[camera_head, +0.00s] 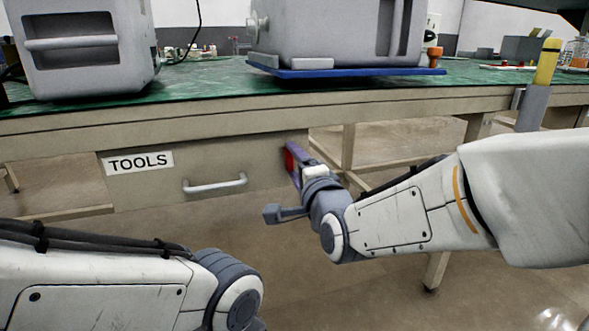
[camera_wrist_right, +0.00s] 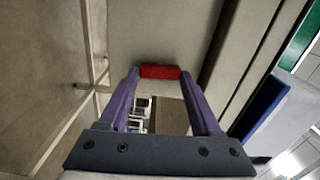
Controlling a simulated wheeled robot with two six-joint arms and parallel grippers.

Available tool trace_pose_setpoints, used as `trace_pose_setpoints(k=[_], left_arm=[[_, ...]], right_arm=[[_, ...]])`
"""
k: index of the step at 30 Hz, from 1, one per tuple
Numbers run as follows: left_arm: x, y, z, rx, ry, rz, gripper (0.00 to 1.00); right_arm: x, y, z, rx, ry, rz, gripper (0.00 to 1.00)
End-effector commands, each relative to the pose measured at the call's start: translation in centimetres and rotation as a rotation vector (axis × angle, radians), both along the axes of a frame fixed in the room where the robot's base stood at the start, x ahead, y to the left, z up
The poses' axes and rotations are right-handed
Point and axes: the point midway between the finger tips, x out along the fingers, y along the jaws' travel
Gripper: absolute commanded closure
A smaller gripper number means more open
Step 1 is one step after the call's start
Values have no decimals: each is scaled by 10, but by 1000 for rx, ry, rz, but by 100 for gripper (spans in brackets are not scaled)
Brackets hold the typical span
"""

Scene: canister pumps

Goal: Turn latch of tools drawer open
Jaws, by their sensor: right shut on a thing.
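The tools drawer (camera_head: 150,190) is a beige front under the workbench, with a "TOOLS" label (camera_head: 140,162) and a pale bar handle (camera_head: 215,184). It looks closed. The red latch (camera_head: 289,160) is at the drawer's right end, partly hidden by my right gripper (camera_head: 293,158). In the right wrist view, the red latch (camera_wrist_right: 160,72) lies crosswise between the tips of the purple fingers of my right gripper (camera_wrist_right: 160,74), which is shut on it. My left arm shows at the lower left, but its gripper is out of view.
The workbench (camera_head: 200,100) has a green top. A grey canister machine (camera_head: 85,50) stands on it at left, and another (camera_head: 330,30) stands on a blue tray (camera_head: 345,72). A yellow-topped grey post (camera_head: 540,90) stands at right. The floor in front of the drawer is clear.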

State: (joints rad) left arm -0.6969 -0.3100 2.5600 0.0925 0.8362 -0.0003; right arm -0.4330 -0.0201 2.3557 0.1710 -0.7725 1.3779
Motion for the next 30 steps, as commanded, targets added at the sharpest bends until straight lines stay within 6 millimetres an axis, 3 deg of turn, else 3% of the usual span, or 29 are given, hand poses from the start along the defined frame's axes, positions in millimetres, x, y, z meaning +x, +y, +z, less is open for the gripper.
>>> trace_pose_setpoints(k=[22, 23, 24, 25, 30], left_arm=[[0, 0, -5, 0, 0, 0, 50], [0, 0, -5, 0, 0, 0, 50], [0, 0, -5, 0, 0, 0, 50], [0, 0, -5, 0, 0, 0, 50], [0, 0, -5, 0, 0, 0, 50]], right_arm=[[0, -1, -1, 84, 29, -2, 91], [0, -1, -1, 84, 29, -2, 27], [0, -1, -1, 83, 29, -2, 12], [0, -1, -1, 83, 29, -2, 5], [0, 0, -1, 82, 28, -1, 5]])
